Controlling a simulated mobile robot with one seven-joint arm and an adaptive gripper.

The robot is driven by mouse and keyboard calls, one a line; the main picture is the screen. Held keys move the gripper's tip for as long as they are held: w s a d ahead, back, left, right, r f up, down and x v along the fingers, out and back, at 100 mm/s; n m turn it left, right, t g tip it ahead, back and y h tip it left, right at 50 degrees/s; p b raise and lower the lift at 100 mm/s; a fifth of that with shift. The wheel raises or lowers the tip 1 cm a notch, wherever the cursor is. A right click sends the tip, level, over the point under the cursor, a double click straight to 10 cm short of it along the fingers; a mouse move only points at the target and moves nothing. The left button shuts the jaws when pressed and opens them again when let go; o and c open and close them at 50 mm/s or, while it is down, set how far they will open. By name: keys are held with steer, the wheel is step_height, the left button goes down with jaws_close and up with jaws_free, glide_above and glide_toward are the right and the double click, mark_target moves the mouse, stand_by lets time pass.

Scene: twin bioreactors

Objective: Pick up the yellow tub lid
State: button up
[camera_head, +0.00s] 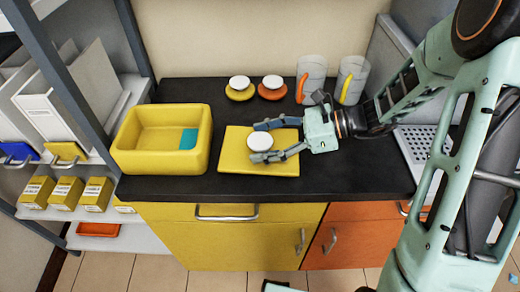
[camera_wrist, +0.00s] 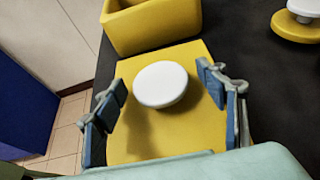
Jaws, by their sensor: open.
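The yellow tub lid (camera_head: 235,152) is a flat square plate with a round white knob (camera_head: 259,142). It lies on the black counter, just right of the yellow tub (camera_head: 160,162). My gripper (camera_head: 263,141) reaches in from the right over the lid. Its two fingers are apart, one on each side of the knob. In the wrist view the lid (camera_wrist: 150,140) fills the middle, with the knob (camera_wrist: 160,85) between the open fingers. Gaps show between the knob and both fingers. The fingers' exact height above the lid is hard to tell.
At the back stand a small yellow lid (camera_head: 239,93) and an orange lid (camera_head: 273,92) with white knobs, and two clear jugs (camera_head: 312,78) (camera_head: 351,82). Shelves with boxes (camera_head: 66,192) stand left. The counter's front strip is clear.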

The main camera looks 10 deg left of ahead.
steer(key=shift+a+f, duration=0.15)
steer(key=shift+a, duration=0.15)
steer(key=c, duration=1.4)
steer(key=shift+o, duration=0.2)
